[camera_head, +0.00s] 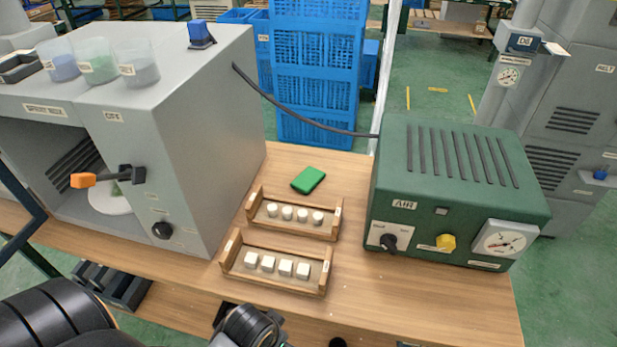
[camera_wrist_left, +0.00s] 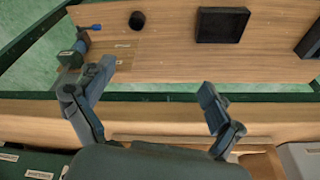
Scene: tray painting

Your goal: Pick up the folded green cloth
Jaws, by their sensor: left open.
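The green cloth (camera_head: 308,180) is a small, flat folded rectangle on the wooden table, behind the two wooden trays. My left gripper (camera_wrist_left: 156,84) is open in the left wrist view, with its two fingers wide apart and nothing between them. It is over the table's front edge, well short of the cloth. The cloth does not show in the left wrist view. In the head view black parts of my arm (camera_head: 50,317) show at the bottom left, and the fingertips cannot be made out. My right gripper is not in view.
A rear wooden tray (camera_head: 249,209) and a front one (camera_head: 227,257) hold several white pieces. A grey booth (camera_head: 205,120) stands left, a green air unit (camera_head: 455,165) right. A black hose (camera_head: 300,122) hangs behind the cloth. The lower shelf holds a black tray (camera_wrist_left: 222,38) and black cup (camera_wrist_left: 137,20).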

